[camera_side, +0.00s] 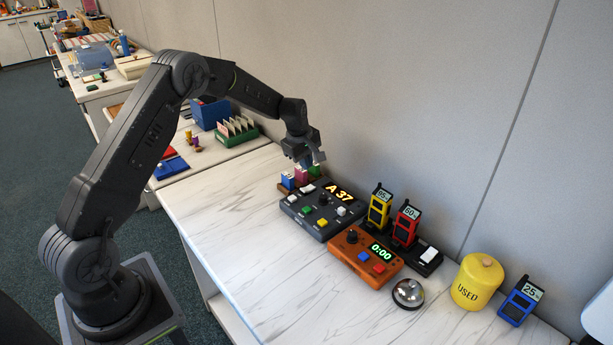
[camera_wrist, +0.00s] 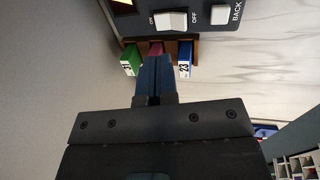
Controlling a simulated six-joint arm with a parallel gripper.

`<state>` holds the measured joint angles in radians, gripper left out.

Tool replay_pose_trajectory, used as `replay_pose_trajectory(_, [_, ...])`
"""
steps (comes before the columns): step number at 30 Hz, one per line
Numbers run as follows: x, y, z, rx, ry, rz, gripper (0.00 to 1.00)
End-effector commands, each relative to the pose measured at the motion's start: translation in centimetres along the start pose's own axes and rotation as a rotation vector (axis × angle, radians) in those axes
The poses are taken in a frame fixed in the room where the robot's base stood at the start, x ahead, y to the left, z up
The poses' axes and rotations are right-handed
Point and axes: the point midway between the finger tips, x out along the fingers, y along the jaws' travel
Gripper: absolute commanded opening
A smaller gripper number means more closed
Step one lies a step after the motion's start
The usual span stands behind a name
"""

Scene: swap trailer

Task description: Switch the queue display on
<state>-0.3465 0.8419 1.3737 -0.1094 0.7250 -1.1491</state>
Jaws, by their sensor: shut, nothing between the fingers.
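The queue display is a dark grey box (camera_side: 318,222) on the white marbled table, with A 37 lit in orange on its screen (camera_side: 342,193). It has a dark knob and white, green and yellow buttons. A white rocker switch (camera_wrist: 172,20) between the words ON and OFF shows at the top of the wrist view; I cannot tell which side is pressed. My gripper (camera_side: 314,164) is shut and empty, above the far left end of the box. In the wrist view its blue fingertips (camera_wrist: 153,60) are together, below the switch in the picture and apart from it.
A wooden rack (camera_wrist: 196,46) holds green (camera_wrist: 131,56), pink and blue tags under my fingers. An orange timer (camera_side: 364,257) reads 0:00. Pagers stand in a black charger (camera_side: 431,262). A bell (camera_side: 408,293), yellow USED pot (camera_side: 477,284) and blue pager (camera_side: 521,300) stand right. Table front is clear.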

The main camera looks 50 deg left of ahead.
Motion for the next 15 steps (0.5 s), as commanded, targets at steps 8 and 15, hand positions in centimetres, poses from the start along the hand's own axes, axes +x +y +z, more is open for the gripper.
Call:
replay_pose_trajectory(8, [-5.1, 0.8, 0.0, -0.001, 0.0, 0.002, 0.0])
replay_pose_trajectory(15, [-6.5, 0.9, 0.0, -0.001, -0.001, -0.001, 0.0])
